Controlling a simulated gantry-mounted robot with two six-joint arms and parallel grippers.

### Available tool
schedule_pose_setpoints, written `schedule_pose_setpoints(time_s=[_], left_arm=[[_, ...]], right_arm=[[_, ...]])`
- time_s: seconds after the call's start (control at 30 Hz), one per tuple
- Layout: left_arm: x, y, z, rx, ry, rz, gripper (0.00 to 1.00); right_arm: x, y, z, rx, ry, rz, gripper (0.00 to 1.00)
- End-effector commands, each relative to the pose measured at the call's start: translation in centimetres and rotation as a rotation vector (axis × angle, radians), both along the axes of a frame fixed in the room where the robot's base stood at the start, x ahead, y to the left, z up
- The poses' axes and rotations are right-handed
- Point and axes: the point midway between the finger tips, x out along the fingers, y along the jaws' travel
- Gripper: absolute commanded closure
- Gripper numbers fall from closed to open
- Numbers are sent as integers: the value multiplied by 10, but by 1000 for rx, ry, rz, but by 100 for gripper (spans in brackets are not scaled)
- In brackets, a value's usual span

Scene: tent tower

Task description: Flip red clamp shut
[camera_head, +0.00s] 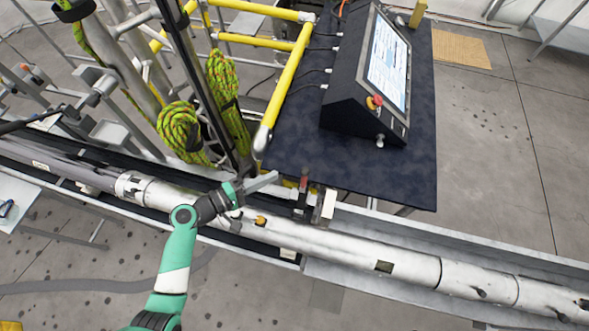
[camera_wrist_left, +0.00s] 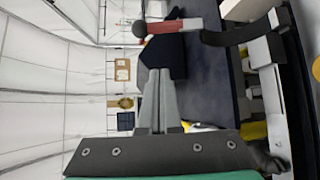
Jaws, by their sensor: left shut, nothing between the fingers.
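The red clamp (camera_head: 304,184) stands upright at the edge of the dark table, beside the white pipe. Its red part also shows at the top of the left wrist view (camera_wrist_left: 175,26), with a dark round end on the left and a dark curved arm on the right. My left gripper (camera_head: 275,176) is shut and empty, with its fingertips a short way left of the clamp in the head view. In the wrist view the closed fingers (camera_wrist_left: 160,72) point up toward the red part, apart from it in the picture. My right gripper is not in view.
A slanted console (camera_head: 340,95) with a screen and a red knob stands on the dark table (camera_head: 290,150). A white block (camera_head: 327,205) sits right of the clamp. The white pipe (camera_head: 340,247) runs below. Yellow rails (camera_head: 288,85) and yellow-green rope coils (camera_head: 180,130) are behind my gripper.

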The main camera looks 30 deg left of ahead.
Motion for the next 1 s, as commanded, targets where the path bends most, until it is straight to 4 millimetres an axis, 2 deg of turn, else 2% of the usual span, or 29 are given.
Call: schedule_pose_setpoints(time_s=[0.13, 0.23, 0.47, 0.5, 0.53, 0.8, 0.87, 1.0], left_arm=[[1, 0, -1, 3, -2, -2, 100], [5, -2, -5, 6, -2, -4, 100], [25, -13, -15, 8, -9, -5, 100], [34, -17, -7, 6, -3, -6, 100], [40, -20, -8, 6, -2, -7, 100], [92, -46, -19, 6, -2, -5, 100], [78, -50, -11, 5, 0, -3, 100], [62, -57, -8, 7, 0, -2, 100]], right_arm=[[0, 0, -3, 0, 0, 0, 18], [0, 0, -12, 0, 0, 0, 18], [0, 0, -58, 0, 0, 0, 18], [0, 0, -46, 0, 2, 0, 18], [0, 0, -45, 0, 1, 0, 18], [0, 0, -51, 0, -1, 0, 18], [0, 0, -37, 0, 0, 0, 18], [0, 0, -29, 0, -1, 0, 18]])
